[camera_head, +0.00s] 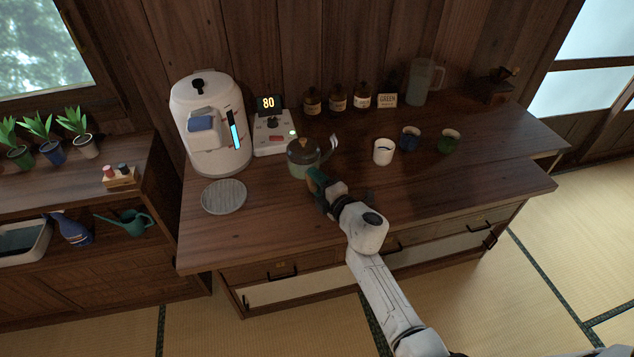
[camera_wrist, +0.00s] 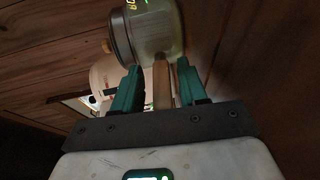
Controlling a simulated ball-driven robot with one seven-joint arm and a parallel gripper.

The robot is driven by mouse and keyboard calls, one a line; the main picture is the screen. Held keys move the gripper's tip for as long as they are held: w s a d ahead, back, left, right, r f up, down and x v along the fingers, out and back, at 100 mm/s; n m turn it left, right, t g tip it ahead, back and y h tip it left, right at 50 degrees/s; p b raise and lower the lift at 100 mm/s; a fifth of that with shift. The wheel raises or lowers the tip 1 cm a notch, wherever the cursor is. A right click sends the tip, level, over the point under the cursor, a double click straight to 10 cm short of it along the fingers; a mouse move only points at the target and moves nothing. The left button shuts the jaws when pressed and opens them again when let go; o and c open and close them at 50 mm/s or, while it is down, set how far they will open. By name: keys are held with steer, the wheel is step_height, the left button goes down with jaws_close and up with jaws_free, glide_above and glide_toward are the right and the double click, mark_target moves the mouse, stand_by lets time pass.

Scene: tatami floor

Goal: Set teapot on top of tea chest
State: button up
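The teapot (camera_head: 302,158) is a squat glass pot with a brown lid and a pale spout pointing right. It is at the left half of a wide dark wooden chest (camera_head: 450,185) with drawers, likely the tea chest. I cannot tell whether its base touches the top. My gripper (camera_head: 316,180) is at the teapot's near side. In the wrist view the glass teapot (camera_wrist: 160,30) is just past my green fingers (camera_wrist: 158,88). Its wooden handle (camera_wrist: 162,85) is between them, with narrow gaps visible. The fingers look open around it.
A white dispenser (camera_head: 208,125) and a scale-like device (camera_head: 271,135) stand left of the teapot. A round grey mat (camera_head: 224,196) lies in front. Cups (camera_head: 383,151), brown jars (camera_head: 338,98) and a pitcher (camera_head: 423,82) stand to the right. The front right top is clear.

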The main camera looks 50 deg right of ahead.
steer(key=shift+o, duration=0.6)
